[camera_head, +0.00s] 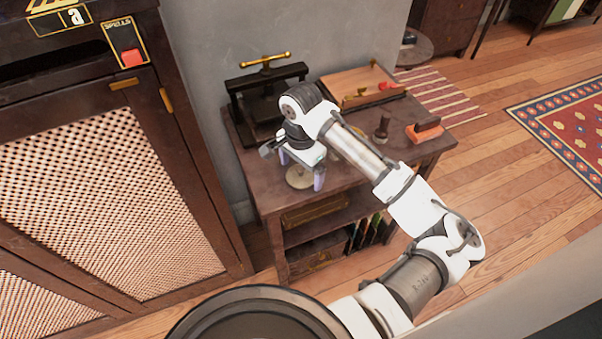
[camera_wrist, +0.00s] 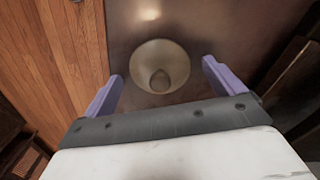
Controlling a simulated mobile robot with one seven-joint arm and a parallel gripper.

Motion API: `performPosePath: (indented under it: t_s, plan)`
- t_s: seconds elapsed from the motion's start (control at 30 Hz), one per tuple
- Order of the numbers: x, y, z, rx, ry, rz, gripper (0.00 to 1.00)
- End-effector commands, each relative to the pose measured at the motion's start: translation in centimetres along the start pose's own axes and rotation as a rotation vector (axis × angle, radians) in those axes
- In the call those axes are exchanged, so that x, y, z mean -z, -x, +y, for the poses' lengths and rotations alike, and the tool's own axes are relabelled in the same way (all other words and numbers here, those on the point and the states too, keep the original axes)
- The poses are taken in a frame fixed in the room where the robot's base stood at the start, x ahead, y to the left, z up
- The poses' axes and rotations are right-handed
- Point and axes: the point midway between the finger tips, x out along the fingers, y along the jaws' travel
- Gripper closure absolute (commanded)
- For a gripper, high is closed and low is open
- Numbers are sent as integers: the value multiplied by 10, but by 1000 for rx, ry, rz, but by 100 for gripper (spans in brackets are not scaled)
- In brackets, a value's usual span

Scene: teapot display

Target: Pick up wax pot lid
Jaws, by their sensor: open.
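The wax pot lid (camera_head: 298,178) is a pale, round disc on the dark wooden table (camera_head: 264,196), near its left front. In the wrist view the lid (camera_wrist: 146,56) shows from above, with a round knob (camera_wrist: 159,80) on it. My gripper (camera_head: 301,172) points down over the lid. In the wrist view my gripper (camera_wrist: 160,80) has its two purple fingers wide apart, one on each side of the lid, with nothing between them touching. How high the fingertips are above the table is hard to tell.
A black press with a brass handle (camera_head: 265,61) stands behind my gripper. A wooden board (camera_head: 355,82) lies at the back right. A dark stamp (camera_head: 382,128) and an orange-based block (camera_head: 424,130) stand at the right. A dark cabinet (camera_head: 105,190) stands to the left.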

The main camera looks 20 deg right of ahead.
Motion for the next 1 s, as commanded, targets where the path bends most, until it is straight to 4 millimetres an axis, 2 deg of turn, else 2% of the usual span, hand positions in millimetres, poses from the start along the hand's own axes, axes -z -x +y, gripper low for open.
performPosePath:
  t_s: [0.07,0.37,0.77,0.87,1.0]
  plan:
    - [0,0,0,0,0,0,14]
    - [0,0,0,0,0,0,54]
    - [0,8,-1,1,0,0,54]
    - [0,20,-1,2,0,1,54]
    - [0,52,-2,4,1,3,54]
